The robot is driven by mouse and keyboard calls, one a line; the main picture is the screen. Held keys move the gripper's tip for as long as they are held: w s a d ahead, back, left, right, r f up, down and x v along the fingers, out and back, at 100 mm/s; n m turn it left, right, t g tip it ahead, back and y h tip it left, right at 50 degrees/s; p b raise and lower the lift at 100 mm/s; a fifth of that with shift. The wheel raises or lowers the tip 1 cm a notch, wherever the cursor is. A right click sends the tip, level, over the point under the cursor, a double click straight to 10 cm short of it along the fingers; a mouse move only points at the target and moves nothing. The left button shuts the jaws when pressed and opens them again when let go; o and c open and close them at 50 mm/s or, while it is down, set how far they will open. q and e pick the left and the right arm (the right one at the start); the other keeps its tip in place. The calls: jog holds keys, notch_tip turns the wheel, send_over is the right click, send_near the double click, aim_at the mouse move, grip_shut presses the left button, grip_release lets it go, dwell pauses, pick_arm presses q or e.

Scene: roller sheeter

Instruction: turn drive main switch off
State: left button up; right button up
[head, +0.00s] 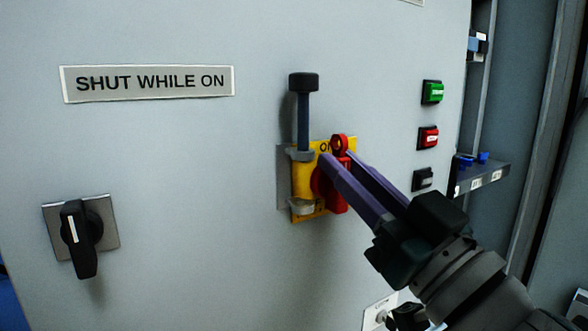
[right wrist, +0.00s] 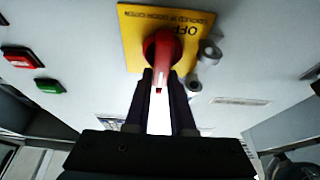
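The drive main switch is a red rotary handle (head: 338,185) on a yellow plate (head: 308,215) on the grey cabinet door. In the right wrist view the red handle (right wrist: 163,52) sits on the yellow plate (right wrist: 130,35), which bears the word OFF. The lettering at the plate's top in the head view is partly hidden. My right gripper (head: 338,157) reaches in from the lower right. Its fingers are apart, one on each side of the handle's end; the right wrist view shows a gap between them (right wrist: 161,80). Whether they touch it is unclear. My left gripper is not in view.
A black-knobbed bolt (head: 303,115) stands upright just left of the switch. A black selector (head: 78,238) is at lower left, below a "SHUT WHILE ON" label (head: 150,82). Green (head: 432,92), red (head: 428,137) and black (head: 423,179) buttons line the right side.

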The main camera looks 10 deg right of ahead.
jog(key=shift+c, duration=0.7)
jog(key=shift+f, duration=0.1)
grip_shut()
